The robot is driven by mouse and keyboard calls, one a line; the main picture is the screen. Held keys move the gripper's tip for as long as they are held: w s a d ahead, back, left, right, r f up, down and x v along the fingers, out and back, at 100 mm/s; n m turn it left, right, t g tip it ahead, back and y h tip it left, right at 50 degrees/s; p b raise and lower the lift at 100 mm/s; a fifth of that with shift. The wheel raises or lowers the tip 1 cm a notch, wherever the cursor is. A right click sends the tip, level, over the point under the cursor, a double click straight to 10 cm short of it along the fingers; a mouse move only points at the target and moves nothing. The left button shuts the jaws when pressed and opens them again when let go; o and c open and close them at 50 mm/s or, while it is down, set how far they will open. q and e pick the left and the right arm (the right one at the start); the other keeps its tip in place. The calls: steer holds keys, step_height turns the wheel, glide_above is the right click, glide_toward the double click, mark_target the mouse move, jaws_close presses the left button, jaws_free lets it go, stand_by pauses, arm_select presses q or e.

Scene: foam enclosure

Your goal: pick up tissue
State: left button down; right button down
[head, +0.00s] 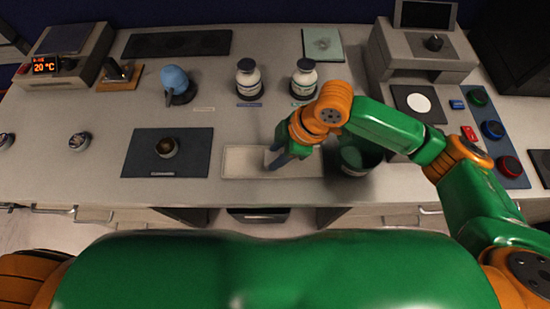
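My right gripper (276,158) reaches down over a shallow pale tray (238,161) at the front middle of the bench. Its dark fingertips are at or just above the tray's middle. A flat whitish patch in the tray (291,165), beside the fingers, may be the tissue, but it is partly hidden by the gripper and hard to tell from the tray floor. I cannot tell whether the fingers are apart or closed, or whether they touch anything. My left gripper is out of view.
A dark green bin (358,160) stands just right of the tray, under my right arm. Two dark-capped white bottles (249,79) (304,79) stand behind. A dark mat (140,155) with a small round item (167,148) lies left. A pale green pad (322,46) lies at the back.

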steer(key=shift+s+d+f, duration=0.15)
steer(key=shift+s+f, duration=0.3)
steer(key=shift+f, duration=0.25)
steer(key=shift+w+r, duration=0.15)
steer(key=shift+r, duration=0.1)
steer(key=r, duration=0.2)
steer(key=a+r+b, duration=0.1)
steer(key=shift+w+a+g, duration=0.1)
steer(key=shift+w+g, duration=0.15)
steer(key=shift+g, duration=0.05)
steer(key=s+a+r, duration=0.6)
steer(key=s+r, duration=0.4)
steer(key=s, duration=0.1)
steer(key=shift+s+a+b, duration=0.2)
steer(key=shift+s+b, duration=0.2)
steer(key=shift+b, duration=0.05)
steer(key=shift+c, duration=1.6)
jaws_free()
